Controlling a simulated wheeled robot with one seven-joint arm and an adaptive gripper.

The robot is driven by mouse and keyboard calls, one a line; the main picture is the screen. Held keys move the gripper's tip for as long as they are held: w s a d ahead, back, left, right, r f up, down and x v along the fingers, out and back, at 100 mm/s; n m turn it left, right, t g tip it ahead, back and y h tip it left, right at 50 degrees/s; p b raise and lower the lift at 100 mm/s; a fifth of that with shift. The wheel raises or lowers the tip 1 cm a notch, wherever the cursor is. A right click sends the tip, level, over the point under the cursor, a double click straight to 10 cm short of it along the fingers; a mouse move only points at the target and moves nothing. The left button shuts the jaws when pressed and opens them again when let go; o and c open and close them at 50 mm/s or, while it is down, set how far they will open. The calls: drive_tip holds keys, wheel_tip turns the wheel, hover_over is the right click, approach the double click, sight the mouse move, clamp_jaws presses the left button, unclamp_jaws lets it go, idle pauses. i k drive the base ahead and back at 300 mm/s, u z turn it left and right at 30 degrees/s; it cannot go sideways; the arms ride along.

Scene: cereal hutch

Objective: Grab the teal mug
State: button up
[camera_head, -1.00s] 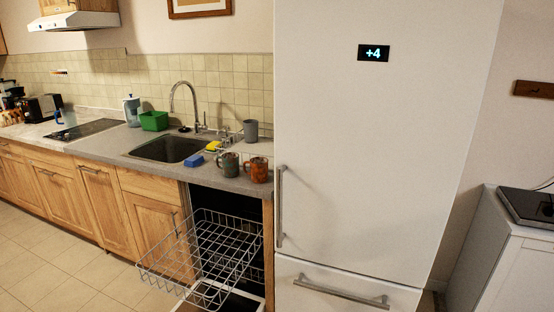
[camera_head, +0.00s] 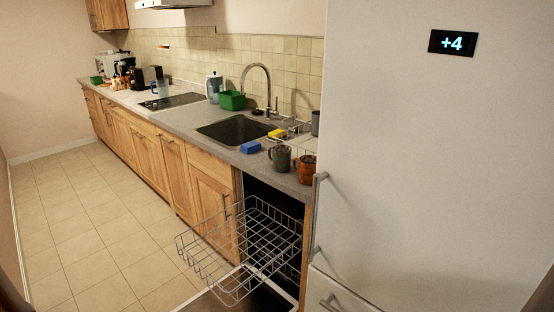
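A dark grey-green mug (camera_head: 280,158), the closest to teal of the mugs in view, stands upright on the counter near its right end. An orange-brown mug (camera_head: 305,168) stands just to its right, beside the fridge. My gripper is not in view, so its state and its distance from the mugs do not show.
A dishwasher stands open below the mugs, its wire rack (camera_head: 240,250) pulled out over the floor. The white fridge (camera_head: 430,150) fills the right side. A blue sponge (camera_head: 250,147), a sink (camera_head: 238,130) and a green tub (camera_head: 232,100) are left of the mugs. The floor (camera_head: 100,220) at left is clear.

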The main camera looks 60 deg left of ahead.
sight(282, 154)
drive_tip(key=u, duration=2.7)
drive_tip(key=i, duration=0.15)
